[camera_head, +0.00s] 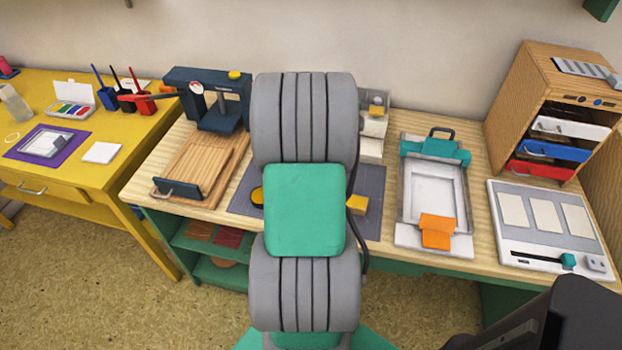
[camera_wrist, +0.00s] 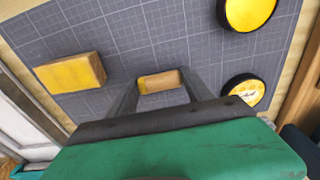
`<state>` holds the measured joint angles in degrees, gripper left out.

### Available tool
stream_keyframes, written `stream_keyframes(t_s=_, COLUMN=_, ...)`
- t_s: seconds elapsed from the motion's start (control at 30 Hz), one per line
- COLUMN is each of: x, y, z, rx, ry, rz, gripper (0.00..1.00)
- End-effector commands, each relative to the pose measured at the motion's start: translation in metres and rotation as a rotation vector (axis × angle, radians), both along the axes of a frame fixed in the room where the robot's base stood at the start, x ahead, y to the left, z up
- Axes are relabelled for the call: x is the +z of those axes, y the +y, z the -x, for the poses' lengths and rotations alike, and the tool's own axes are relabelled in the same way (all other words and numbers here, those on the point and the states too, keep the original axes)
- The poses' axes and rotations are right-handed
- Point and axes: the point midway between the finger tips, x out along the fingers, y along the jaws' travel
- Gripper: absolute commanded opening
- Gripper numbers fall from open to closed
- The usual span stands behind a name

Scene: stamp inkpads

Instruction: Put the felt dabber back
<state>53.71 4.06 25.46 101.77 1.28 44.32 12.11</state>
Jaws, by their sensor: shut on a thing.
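In the wrist view, a small block of tan wood with a yellowish end, seemingly the felt dabber (camera_wrist: 161,79), sits between the fingertips of my gripper (camera_wrist: 160,84). The gripper is shut on it. It is over the grey gridded mat (camera_wrist: 120,40), and I cannot tell whether it touches the mat. A round yellow inkpad with a black rim (camera_wrist: 248,10) lies at the upper right. In the head view, my arm hides the gripper and the dabber.
A yellow-topped wooden block (camera_wrist: 70,73) lies left of the gripper, and a round black-rimmed piece (camera_wrist: 243,92) lies to its right. In the head view, a wooden board with a press (camera_head: 200,165) stands left of the mat, and a teal-clamped frame (camera_head: 434,190) stands right.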

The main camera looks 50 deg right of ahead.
Motion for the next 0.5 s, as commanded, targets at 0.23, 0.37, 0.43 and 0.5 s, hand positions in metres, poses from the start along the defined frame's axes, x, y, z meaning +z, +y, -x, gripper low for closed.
stream_keyframes(t_s=0.23, x=-0.0016, y=0.0002, z=0.0001, rx=0.0, ry=0.0, rz=0.0, gripper=0.74)
stream_keyframes(t_s=0.37, x=-0.0016, y=0.0002, z=0.0001, rx=0.0, ry=0.0, rz=-0.001, gripper=0.81)
stream_keyframes(t_s=0.43, x=-0.0016, y=0.0002, z=0.0001, rx=0.0, ry=0.0, rz=-0.001, gripper=0.81)
stream_keyframes(t_s=0.5, x=-0.0015, y=0.0002, z=0.0001, rx=0.0, ry=0.0, rz=-0.001, gripper=0.81)
